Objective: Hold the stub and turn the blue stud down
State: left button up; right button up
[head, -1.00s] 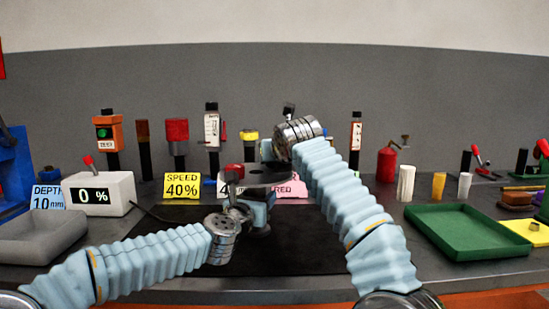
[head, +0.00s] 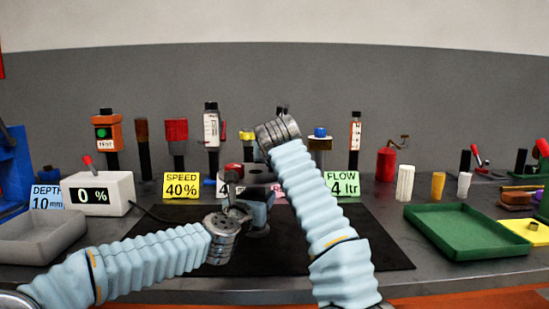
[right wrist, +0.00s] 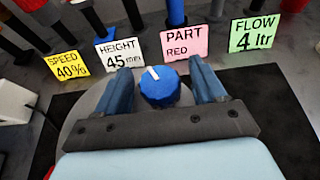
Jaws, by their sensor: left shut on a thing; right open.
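The blue stud (right wrist: 160,87) is a round knob with a white mark on top, standing on a grey round plate (right wrist: 88,102) in the right wrist view. My right gripper (right wrist: 158,68) is open, with one blue finger on each side of the stud; I cannot tell whether either finger touches it. In the head view the tilting plate (head: 260,177) shows, but my right wrist hides the stud. My left gripper (head: 236,206) is shut at the plate's left side, on the stub (head: 231,179), which is mostly hidden by the jaws.
A dark mat (head: 350,245) lies under the positioner, clear at its right. Cards stand behind, including a yellow SPEED card (head: 181,186) and a green FLOW card (head: 342,185). A green tray (head: 470,250) is at right, a grey tray (head: 40,255) at left.

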jog(key=shift+w, duration=0.1)
jog(key=shift+d+n+y, duration=0.2)
jog(key=shift+n+y, duration=0.3)
jog(key=shift+y, duration=0.1)
jog(key=shift+n+g+y, duration=0.4)
jog(key=shift+n+y, duration=0.7)
jog(key=shift+y, duration=0.1)
jog(key=v, duration=1.2)
jog(key=w+d+f+m+t+h, duration=0.1)
jog(key=d+f+m+h, duration=0.1)
jog(key=d+m, duration=0.8)
jog(key=w+d+f+m+h, duration=0.2)
jog(key=d+m, duration=0.7)
jog(key=d, duration=0.9)
jog(key=shift+f+m+t+h, duration=0.4)
jog(key=shift+f+h, duration=0.4)
jog(key=shift+f, duration=0.15)
